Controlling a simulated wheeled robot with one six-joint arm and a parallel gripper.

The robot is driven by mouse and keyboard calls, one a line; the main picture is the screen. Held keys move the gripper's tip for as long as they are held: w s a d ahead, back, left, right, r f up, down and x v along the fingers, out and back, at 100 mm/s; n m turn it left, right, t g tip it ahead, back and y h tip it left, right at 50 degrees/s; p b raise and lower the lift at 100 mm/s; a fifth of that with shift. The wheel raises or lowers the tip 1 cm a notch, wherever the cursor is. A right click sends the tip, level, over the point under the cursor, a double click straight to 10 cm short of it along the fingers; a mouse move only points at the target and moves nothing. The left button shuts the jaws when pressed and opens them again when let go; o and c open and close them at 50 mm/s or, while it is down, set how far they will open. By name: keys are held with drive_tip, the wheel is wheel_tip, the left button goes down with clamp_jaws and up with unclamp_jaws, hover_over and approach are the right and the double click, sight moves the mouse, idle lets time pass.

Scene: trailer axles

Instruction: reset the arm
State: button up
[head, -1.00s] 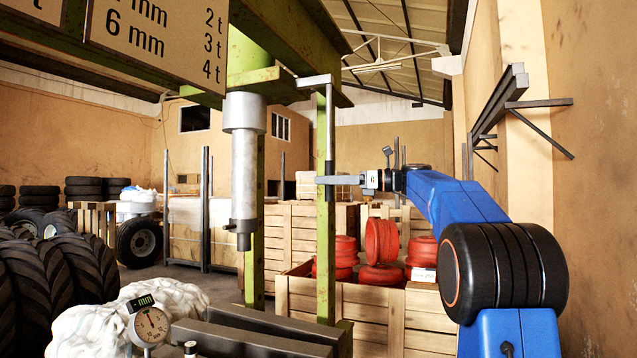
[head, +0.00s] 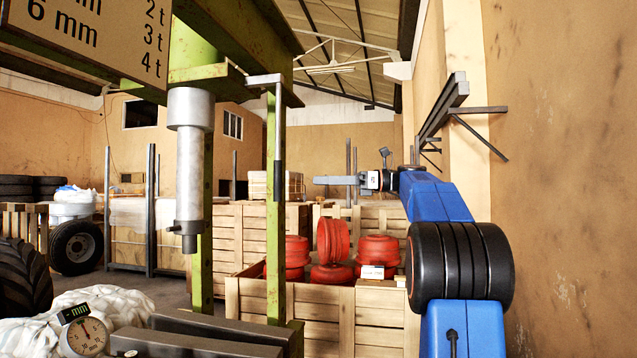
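My blue arm (head: 440,200) rises at the right and bends toward the picture's middle. My gripper (head: 325,180) is at its end, pointing left, above the wooden crates. I see it side-on, so the gap between its fingers does not show. Nothing is visible hanging from it. Its tip is to the right of the press's grey lever (head: 279,140) and appears apart from it in the picture.
A green press (head: 275,250) with a silver ram (head: 190,165) and a sign (head: 100,30) stands at left. A dial gauge (head: 85,335) is at the lower left. A metal rack (head: 443,110) juts from the right wall.

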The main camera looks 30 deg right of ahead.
idle(0.4)
drive_tip(key=s+a+f+n+g+h, duration=0.2)
drive_tip(key=s+a+f+n+h, duration=0.3)
drive_tip(key=a+f, duration=0.6)
drive_tip(key=s+a+f+n+g+h, duration=0.25)
drive_tip(key=s+a+f, duration=0.45)
drive_tip(key=a+f, duration=0.4)
drive_tip(key=s+f+n+h, duration=0.3)
drive_tip(key=s+f+n, duration=0.5)
drive_tip(key=s+f, duration=0.4)
drive_tip(key=s+f+n+h, duration=0.4)
drive_tip(key=s+f+n, duration=0.5)
drive_tip(key=s+f, duration=0.4)
wheel_tip(320, 180, down, 5)
drive_tip(key=shift+s+g, duration=0.3)
drive_tip(key=shift+g, duration=0.05)
